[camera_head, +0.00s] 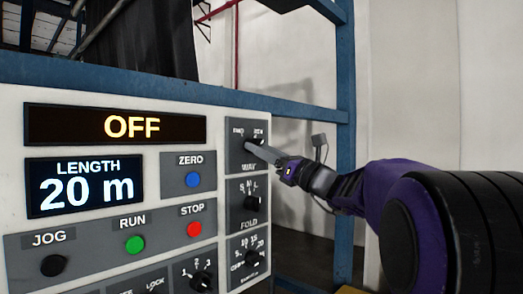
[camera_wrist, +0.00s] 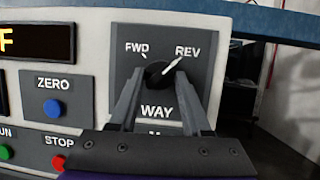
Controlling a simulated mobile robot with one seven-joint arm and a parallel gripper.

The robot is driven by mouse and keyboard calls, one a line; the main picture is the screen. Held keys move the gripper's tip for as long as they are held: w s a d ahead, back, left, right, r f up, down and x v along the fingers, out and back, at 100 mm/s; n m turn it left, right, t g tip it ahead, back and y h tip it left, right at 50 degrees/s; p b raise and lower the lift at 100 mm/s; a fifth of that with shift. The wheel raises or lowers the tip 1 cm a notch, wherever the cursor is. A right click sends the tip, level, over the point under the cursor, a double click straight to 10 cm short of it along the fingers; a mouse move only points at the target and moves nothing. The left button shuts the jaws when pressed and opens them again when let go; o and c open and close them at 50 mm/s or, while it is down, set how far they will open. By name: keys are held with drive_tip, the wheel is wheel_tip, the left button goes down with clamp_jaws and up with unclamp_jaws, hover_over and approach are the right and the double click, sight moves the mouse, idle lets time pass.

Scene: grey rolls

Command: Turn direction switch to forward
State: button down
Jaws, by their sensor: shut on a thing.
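The direction switch (camera_wrist: 158,74) is a black knob on a dark plate labelled WAY, with FWD at upper left and REV at upper right. Its white pointer is turned toward REV in the wrist view. In the head view the switch (camera_head: 252,142) is at the top right of the panel, partly covered by my fingers. My gripper (camera_wrist: 160,80) has one grey finger on each side of the knob and is shut on it. My gripper (camera_head: 262,150) also shows in the head view, reaching in from the right.
The panel's OFF display (camera_head: 115,125) and LENGTH display (camera_head: 84,185) read OFF and 20 m. Blue ZERO (camera_head: 193,180), green RUN (camera_head: 134,244) and red STOP (camera_head: 195,229) buttons lie left of the switch. The FOLD knob (camera_head: 251,202) sits just below. A blue post (camera_head: 346,120) stands at right.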

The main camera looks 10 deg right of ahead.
drive_tip(key=shift+n, duration=0.3)
drive_tip(key=n+g, duration=0.2)
drive_tip(key=n, duration=0.4)
drive_tip(key=n+g+p, duration=0.1)
drive_tip(key=n+g, duration=0.2)
drive_tip(key=n, duration=0.4)
drive_tip(key=r+n+g+p, duration=0.1)
drive_tip(key=n+g, duration=0.2)
drive_tip(key=n, duration=0.4)
drive_tip(key=shift+w+d+r, duration=0.1)
drive_tip(key=shift+w+d, duration=0.1)
drive_tip(key=shift+d, duration=0.05)
drive_tip(key=shift+n, duration=0.4)
drive_tip(key=shift+c, duration=1.8)
unclamp_jaws()
drive_tip(key=shift+d, duration=0.1)
